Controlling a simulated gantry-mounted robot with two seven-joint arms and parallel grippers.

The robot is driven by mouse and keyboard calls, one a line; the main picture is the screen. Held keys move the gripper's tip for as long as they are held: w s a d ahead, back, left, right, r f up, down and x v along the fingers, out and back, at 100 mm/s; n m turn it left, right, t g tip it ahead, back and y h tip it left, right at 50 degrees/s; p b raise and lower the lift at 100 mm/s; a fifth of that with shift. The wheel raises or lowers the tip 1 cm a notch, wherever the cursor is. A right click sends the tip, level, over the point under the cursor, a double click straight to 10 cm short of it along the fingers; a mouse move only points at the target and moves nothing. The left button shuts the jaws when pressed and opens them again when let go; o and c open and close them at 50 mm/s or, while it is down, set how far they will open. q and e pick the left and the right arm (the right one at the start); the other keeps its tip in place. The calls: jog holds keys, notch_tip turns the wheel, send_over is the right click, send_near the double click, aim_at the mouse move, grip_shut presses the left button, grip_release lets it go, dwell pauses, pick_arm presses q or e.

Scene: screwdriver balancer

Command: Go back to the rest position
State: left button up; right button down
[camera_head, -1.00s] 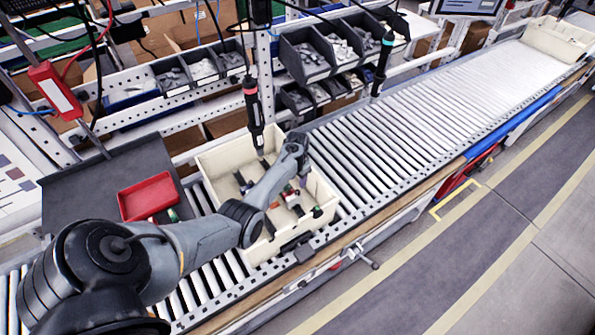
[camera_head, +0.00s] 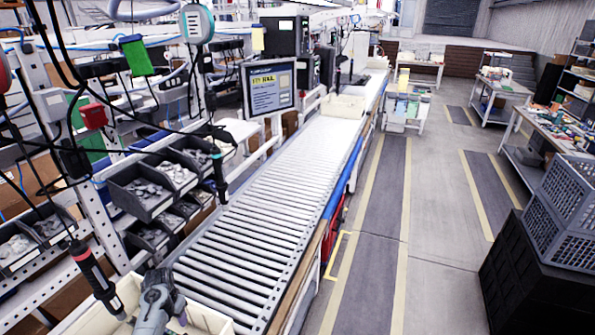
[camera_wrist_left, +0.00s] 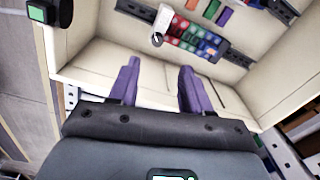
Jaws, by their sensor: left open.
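My left arm ends over the cream bin (camera_head: 205,318) at the bottom left of the head view; only a grey joint of it shows there. In the left wrist view my left gripper (camera_wrist_left: 158,68) is open, its two purple fingers apart with nothing between them. They point into the cream bin (camera_wrist_left: 100,55). A strip of small coloured parts (camera_wrist_left: 195,38) and a white piece with a ring (camera_wrist_left: 160,24) lie beyond the fingertips. My right gripper is in neither view.
A black screwdriver (camera_head: 97,278) hangs beside the cream bin, and another dark tool (camera_head: 219,178) hangs over the roller conveyor (camera_head: 265,215). Grey parts bins (camera_head: 140,193) line the left. A second cream bin (camera_head: 343,106) stands far along the conveyor. Grey crates (camera_head: 570,205) stand at right.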

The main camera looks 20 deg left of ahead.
pick_arm(q)
jog(key=s+d+r+m+t+p, duration=0.1)
jog(key=s+d+r+p, duration=0.1)
jog(key=s+d+r, duration=0.4)
jog(key=s+d+r+m+t+p, duration=0.1)
jog(key=s+d+r, duration=0.5)
jog(key=d, duration=1.1)
jog(key=s+d+r+m+t+p, duration=0.1)
jog(key=s+d+r+p, duration=0.4)
jog(key=s+d, duration=0.5)
jog(key=shift+d+r+m+t+h, duration=0.3)
jog(key=shift+d+r+m, duration=0.5)
jog(key=shift+d, duration=0.4)
jog(key=shift+f, duration=0.1)
